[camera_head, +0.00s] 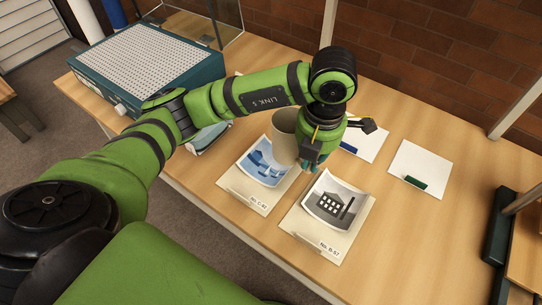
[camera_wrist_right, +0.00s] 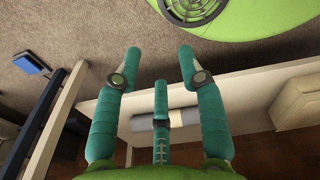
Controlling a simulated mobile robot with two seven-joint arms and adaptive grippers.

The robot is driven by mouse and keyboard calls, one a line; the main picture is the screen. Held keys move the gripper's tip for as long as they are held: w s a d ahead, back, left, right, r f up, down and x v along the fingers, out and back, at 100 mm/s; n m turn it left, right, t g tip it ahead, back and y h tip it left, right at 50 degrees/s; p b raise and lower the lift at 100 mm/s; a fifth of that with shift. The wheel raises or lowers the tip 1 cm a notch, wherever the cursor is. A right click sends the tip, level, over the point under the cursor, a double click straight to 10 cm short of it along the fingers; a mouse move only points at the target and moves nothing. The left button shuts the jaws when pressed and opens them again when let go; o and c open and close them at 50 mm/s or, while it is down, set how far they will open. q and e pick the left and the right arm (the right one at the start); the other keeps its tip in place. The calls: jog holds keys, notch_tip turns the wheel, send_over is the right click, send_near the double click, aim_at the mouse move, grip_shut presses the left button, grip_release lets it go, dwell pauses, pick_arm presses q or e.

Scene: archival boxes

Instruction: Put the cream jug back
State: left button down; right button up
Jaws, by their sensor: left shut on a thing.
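The cream jug (camera_head: 284,136) is a plain beige-grey vessel beside my left gripper in the head view. My left gripper (camera_head: 310,153) points down and is shut on the jug, at its right side. The jug is over the far part of the card with a blue picture (camera_head: 262,168); whether its base touches anything is hard to tell. The gripper and wrist hide part of the jug. My right gripper (camera_wrist_right: 160,62) shows in the right wrist view, its teal fingers spread and empty.
A card with a factory picture (camera_head: 335,203) lies right of the blue one. White sheets with a blue block (camera_head: 348,147) and a green block (camera_head: 416,182) lie farther back. A perforated-top box (camera_head: 150,60) stands at the left.

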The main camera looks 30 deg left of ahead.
aim_at(277, 147)
pick_arm(q)
jog(key=w+a+f+p, duration=0.1)
jog(key=a+f, duration=0.1)
jog(key=a, duration=0.1)
jog(key=w+a+f, duration=0.1)
jog(key=a+f, duration=0.1)
jog(key=a, duration=0.1)
jog(key=w+a+f+p, duration=0.1)
jog(key=a, duration=0.2)
jog(key=shift+w+a+f+p, duration=0.15)
jog(key=shift+a+f+p, duration=0.15)
jog(key=shift+a+f, duration=0.1)
jog(key=shift+w+a+f, duration=0.15)
jog(key=shift+f, duration=0.05)
jog(key=shift+a+f, duration=0.1)
jog(key=shift+f, duration=0.05)
notch_tip(277, 147, down, 3)
jog(key=shift+f+p, duration=0.1)
jog(key=shift+p, duration=0.65)
jog(key=shift+f, duration=0.4)
pick_arm(e)
jog(key=r, duration=0.4)
jog(key=shift+a+r, duration=0.1)
jog(key=shift+a, duration=0.2)
